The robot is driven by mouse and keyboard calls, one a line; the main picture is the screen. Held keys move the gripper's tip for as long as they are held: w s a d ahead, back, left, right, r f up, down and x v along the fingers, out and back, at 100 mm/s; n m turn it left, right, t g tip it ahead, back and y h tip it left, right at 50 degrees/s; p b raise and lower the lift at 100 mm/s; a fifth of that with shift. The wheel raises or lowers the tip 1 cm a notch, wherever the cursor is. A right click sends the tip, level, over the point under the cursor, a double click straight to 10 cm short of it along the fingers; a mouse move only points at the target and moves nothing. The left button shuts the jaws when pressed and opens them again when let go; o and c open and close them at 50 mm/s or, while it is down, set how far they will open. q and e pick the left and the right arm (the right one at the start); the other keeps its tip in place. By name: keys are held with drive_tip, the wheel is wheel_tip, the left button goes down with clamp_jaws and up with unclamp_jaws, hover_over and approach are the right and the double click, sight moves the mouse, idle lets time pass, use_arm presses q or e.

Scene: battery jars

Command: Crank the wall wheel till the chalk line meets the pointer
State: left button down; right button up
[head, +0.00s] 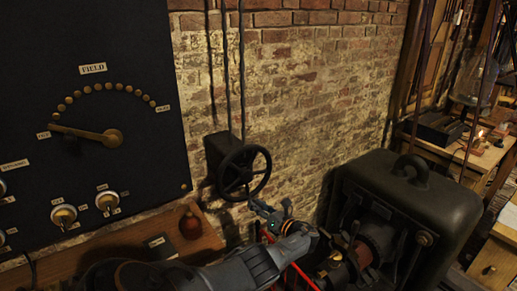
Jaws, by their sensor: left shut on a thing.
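The black spoked wall wheel (244,172) is mounted on a dark box (215,153) against the brick wall, near the middle of the head view. My left gripper (256,205) reaches up from below to the wheel's lower right edge. It is shut there, apparently on the wheel's rim or crank handle; the fingers hide the exact contact. I cannot make out a chalk line on the wheel or a pointer beside it. My right gripper is not in view.
A black panel (85,35) marked FIELD, with a brass lever (113,138) and knobs, stands left. A large dark machine (440,205) stands close right of my arm. Pipes run up the wall above the wheel.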

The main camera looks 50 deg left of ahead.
use_arm(q)
drive_tip(key=shift+s+d+f, duration=0.1)
drive_tip(key=shift+f, duration=0.2)
drive_tip(key=c, duration=1.1)
unclamp_jaws()
drive_tip(key=shift+o, duration=0.5)
drive_tip(key=shift+r, duration=0.2)
drive_tip(key=w+d, duration=0.1)
drive_tip(key=d, duration=1.1)
drive_tip(key=shift+w+r, duration=0.1)
